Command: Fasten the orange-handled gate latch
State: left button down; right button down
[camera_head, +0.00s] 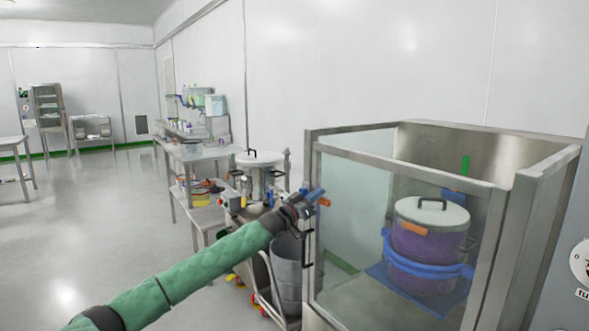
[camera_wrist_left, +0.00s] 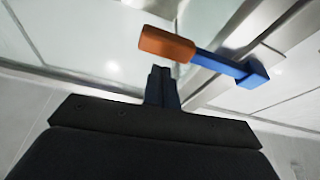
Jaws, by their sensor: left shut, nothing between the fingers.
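The gate latch shows an orange handle (camera_head: 324,201) in the head view, beside the upper left post of a glass-panelled metal enclosure. In the left wrist view the orange handle (camera_wrist_left: 167,43) sits on a blue bar (camera_wrist_left: 222,66) that ends in a blue block near the metal frame. My left gripper (camera_head: 316,194) is at the latch, its fingers together and empty. In the left wrist view the closed fingertips (camera_wrist_left: 161,74) lie just below the orange handle; I cannot tell whether they touch it. My right gripper is not in view.
The glass gate (camera_head: 400,235) has a metal frame, with a lidded drum (camera_head: 430,242) on a blue mat behind it. A grey bin (camera_head: 288,275) stands on a cart left of the gate.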

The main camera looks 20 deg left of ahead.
pick_arm(q)
jog(key=shift+s+d+f+m+g+h, duration=0.15)
jog(key=shift+f+m+g+h, duration=0.35)
jog(key=shift+f+m, duration=0.7)
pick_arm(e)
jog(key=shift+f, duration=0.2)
pick_arm(q)
jog(key=shift+r, duration=0.15)
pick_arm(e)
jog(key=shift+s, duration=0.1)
